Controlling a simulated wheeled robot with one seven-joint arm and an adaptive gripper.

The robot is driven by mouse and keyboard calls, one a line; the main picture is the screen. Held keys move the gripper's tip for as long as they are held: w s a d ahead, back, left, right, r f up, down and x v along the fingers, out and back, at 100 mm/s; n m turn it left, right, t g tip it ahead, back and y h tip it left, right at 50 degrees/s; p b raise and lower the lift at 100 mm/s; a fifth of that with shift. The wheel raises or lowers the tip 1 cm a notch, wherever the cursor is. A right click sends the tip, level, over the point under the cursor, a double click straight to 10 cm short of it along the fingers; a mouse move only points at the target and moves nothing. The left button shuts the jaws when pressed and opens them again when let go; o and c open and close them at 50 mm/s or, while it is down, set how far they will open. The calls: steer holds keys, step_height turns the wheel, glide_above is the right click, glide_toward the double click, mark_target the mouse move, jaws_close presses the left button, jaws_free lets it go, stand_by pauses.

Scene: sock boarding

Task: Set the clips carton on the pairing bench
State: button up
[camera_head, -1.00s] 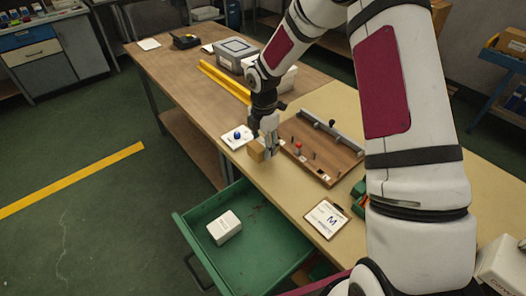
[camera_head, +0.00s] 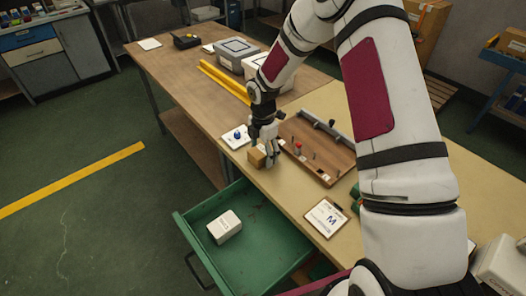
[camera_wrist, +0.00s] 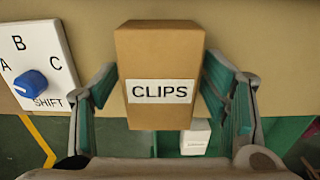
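The clips carton (camera_head: 257,158) is a small brown box at the front edge of the long bench (camera_head: 285,190), above its beige part. In the wrist view the carton (camera_wrist: 160,55) faces me with its white CLIPS label. My gripper (camera_head: 265,150) has its green-padded fingers on both sides of it, with the fingertips against its sides. It also shows in the wrist view (camera_wrist: 160,75). Whether the carton's underside touches the bench top is hidden.
A white SHIFT dial plate (camera_head: 236,137) lies left of the carton. A wooden pegboard fixture (camera_head: 320,150) is to the right, a clipboard marked M (camera_head: 327,217) nearer. An open green drawer (camera_head: 260,250) holding a white box (camera_head: 224,227) juts out below.

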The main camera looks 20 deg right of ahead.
steer(key=shift+r, duration=0.1)
step_height(320, 180, up, 12)
step_height(320, 180, up, 10)
steer(key=r+m+t+h, duration=0.1)
steer(key=m, duration=0.4)
glide_above(263, 149)
steer(key=s, duration=0.7)
steer(key=s+r+m+t, duration=0.1)
steer(key=s+r+m, duration=0.2)
steer(key=s+m, duration=0.2)
steer(key=s+r+m+t, duration=0.1)
steer(key=s+r+m, duration=0.2)
steer(key=s, duration=0.9)
steer(key=s+r+m+t+y, duration=0.1)
steer(key=s+r+m, duration=0.3)
steer(key=s+m, duration=0.4)
steer(key=shift+s+d+m+t, duration=0.25)
steer(key=shift+d+m, duration=0.2)
steer(key=shift+m, duration=0.25)
